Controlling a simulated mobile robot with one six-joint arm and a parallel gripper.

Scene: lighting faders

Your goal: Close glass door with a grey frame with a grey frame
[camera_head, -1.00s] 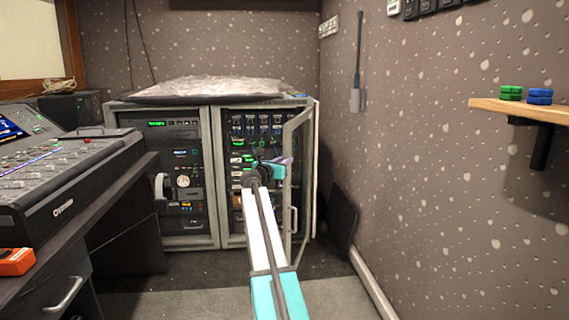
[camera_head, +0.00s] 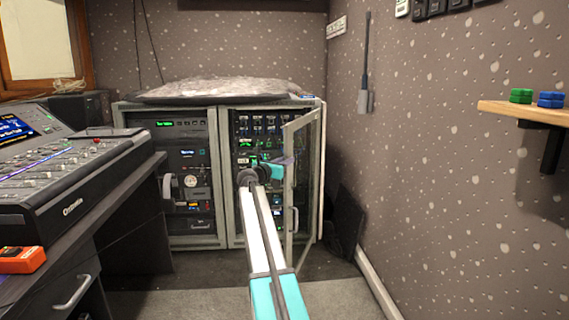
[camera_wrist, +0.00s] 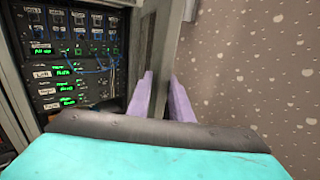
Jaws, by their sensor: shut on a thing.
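The glass door with a grey frame (camera_head: 288,185) stands open at the right bay of the grey rack cabinet (camera_head: 224,190), swung out from its right side. My gripper (camera_head: 290,161) is at the door's free edge, about mid-height. In the wrist view, the purple fingers of my gripper (camera_wrist: 160,98) lie on both sides of the door's grey frame edge (camera_wrist: 158,60), shut on it. Lit rack units (camera_wrist: 75,60) show inside the open bay.
A mixing console (camera_head: 70,180) on a dark desk stands at the left, with an orange box (camera_head: 22,259) at its front. A dark panel (camera_head: 345,222) leans by the right wall. A wooden shelf (camera_head: 530,110) juts from that wall. The floor before the cabinet is clear.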

